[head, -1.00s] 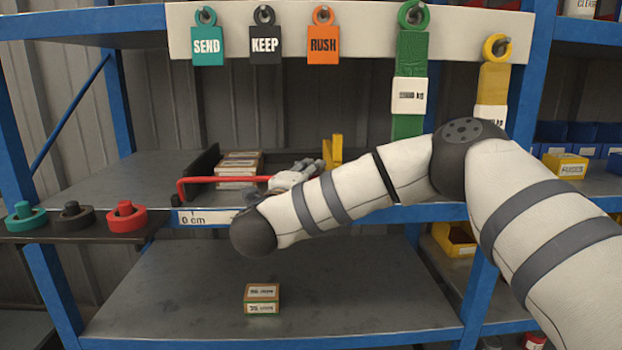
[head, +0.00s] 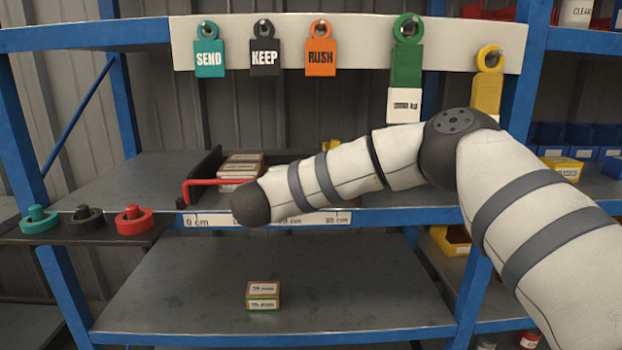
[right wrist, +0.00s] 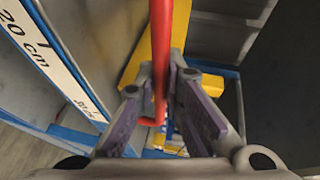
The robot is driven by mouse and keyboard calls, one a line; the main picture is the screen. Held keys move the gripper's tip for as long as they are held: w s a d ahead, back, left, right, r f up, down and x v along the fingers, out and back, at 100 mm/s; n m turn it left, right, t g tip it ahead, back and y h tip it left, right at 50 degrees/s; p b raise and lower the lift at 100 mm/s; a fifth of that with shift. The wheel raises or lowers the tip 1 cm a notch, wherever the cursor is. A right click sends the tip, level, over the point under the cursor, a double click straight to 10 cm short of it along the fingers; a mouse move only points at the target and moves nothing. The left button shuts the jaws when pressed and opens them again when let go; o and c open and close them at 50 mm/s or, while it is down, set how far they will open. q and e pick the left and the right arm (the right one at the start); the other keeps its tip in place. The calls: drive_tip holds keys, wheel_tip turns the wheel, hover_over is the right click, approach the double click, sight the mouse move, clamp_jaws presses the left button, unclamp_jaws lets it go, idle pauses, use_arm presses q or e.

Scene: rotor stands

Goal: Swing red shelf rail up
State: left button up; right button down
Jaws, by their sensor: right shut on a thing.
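The red shelf rail (head: 222,181) runs level along the front of the middle shelf, with its left end bent down. Its right part is hidden behind my right arm in the head view. In the right wrist view the red rail (right wrist: 160,45) passes between the fingers of my right gripper (right wrist: 161,85), which is shut on it. A bent red end shows near the fingers. My right gripper is hidden behind its own forearm in the head view. My left gripper is in neither view.
Stacked cartons (head: 240,165) sit behind the rail on the middle shelf (head: 110,182). A single carton (head: 263,295) stands on the lower shelf. Green, black and red knobs (head: 134,219) stand on a ledge at left. Hanging tags (head: 320,62) and weights line the board above.

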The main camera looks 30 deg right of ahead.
drive_tip(key=c, duration=1.7)
unclamp_jaws()
drive_tip(key=v, duration=1.2)
